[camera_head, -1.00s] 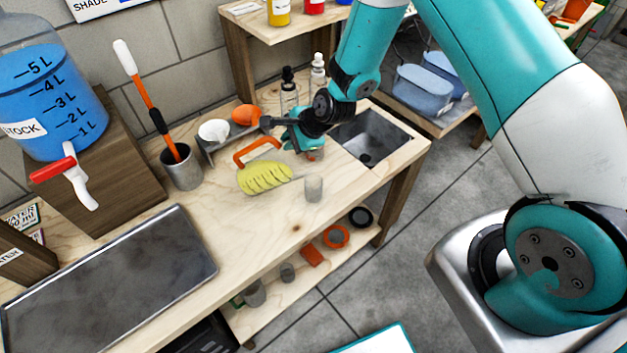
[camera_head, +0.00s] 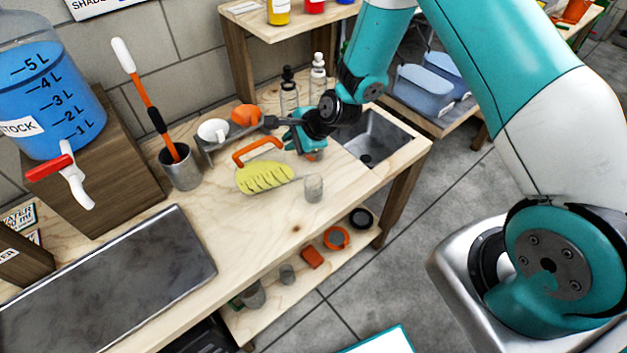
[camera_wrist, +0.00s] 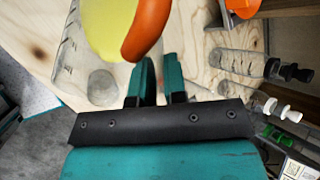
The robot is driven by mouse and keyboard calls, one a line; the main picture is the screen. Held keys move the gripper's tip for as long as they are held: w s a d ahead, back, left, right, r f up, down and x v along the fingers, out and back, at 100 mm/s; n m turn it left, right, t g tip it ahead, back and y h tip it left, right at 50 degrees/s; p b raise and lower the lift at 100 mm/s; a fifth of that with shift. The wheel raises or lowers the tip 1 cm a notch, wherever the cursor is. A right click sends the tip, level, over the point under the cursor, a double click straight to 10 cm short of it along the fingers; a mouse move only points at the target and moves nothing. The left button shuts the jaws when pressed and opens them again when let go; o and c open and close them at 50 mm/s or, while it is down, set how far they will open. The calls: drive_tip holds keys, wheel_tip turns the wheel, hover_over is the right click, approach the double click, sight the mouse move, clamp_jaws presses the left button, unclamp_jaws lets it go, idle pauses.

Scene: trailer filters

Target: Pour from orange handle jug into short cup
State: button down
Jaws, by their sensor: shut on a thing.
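The orange-handled jug (camera_head: 264,178) is tipped over on its side, with its orange handle (camera_head: 257,148) uppermost and yellow contents inside. In the wrist view its handle (camera_wrist: 147,30) and clear marked wall (camera_wrist: 72,50) show. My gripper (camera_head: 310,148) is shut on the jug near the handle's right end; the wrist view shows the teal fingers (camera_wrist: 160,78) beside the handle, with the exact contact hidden. The short cup (camera_head: 313,188), clear and greyish, stands upright on the bench just right of the jug's mouth. No yellow shows in the cup, and no stream is visible.
A sink (camera_head: 375,138) lies right of my gripper, and dropper bottles (camera_head: 289,92) stand behind it.

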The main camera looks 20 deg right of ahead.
drive_tip(key=shift+s+d+t+y+b, duration=0.35)
drive_tip(key=shift+d+t+y+b, duration=0.5)
drive_tip(key=shift+b, duration=1.7)
idle(5.5)
